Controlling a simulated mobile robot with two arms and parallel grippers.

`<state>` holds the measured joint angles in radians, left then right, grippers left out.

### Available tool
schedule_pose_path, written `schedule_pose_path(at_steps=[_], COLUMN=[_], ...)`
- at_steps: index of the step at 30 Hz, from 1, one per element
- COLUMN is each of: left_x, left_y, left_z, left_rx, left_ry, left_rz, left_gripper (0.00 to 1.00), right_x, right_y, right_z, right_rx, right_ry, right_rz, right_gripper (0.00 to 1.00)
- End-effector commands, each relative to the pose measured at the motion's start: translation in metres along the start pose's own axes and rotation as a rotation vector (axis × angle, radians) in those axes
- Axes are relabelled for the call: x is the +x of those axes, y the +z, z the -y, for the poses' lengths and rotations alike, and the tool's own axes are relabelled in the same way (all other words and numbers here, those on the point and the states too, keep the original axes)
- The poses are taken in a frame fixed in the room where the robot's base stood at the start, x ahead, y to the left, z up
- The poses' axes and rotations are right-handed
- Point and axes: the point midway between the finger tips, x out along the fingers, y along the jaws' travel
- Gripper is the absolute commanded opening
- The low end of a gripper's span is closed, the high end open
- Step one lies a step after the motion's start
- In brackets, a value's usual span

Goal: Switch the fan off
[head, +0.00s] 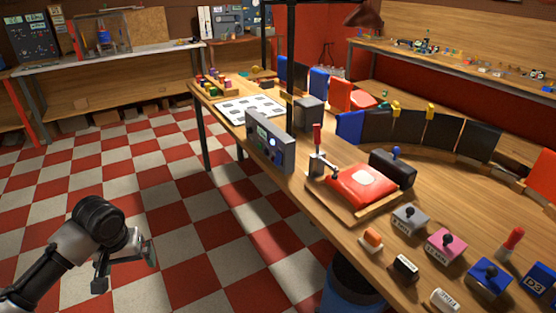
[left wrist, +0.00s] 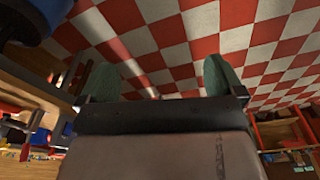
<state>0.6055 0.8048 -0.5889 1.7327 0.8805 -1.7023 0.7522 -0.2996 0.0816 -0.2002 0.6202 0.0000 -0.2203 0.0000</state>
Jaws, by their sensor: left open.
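I cannot pick out a fan for certain in either view. A grey control panel (head: 270,142) with round buttons stands at the table's left edge. My left gripper (head: 125,270) is open and empty, above the floor, well left of the table. Its two fingers show apart in the left wrist view (left wrist: 160,78).
The wooden table (head: 322,218) also carries a red cushion-like thing on a board (head: 362,186), a black-handled device and small rocker pieces such as an orange one (head: 372,238). A blue bin (head: 352,285) stands under its front edge. The checkered floor (head: 150,180) is clear.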

Motion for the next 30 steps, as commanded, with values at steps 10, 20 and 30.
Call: schedule_pose_path(at_steps=[10, 20, 30], left_x=[0.0, 0.0, 0.046], left_y=[0.0, 0.0, -0.001], left_z=[0.0, 0.0, -0.004], left_rx=[0.0, 0.0, -0.011], left_ry=[0.0, 0.0, 0.038], left_rz=[0.0, 0.0, -0.011], left_gripper=[0.97, 0.97, 0.97], right_x=[0.0, 0.0, 0.0], right_y=[0.0, 0.0, 0.0], right_z=[0.0, 0.0, 0.001], right_rx=[0.0, 0.0, 0.001], right_ry=[0.0, 0.0, -0.001], right_rz=[0.0, 0.0, 0.0], right_gripper=[0.0, 0.0, 0.0])
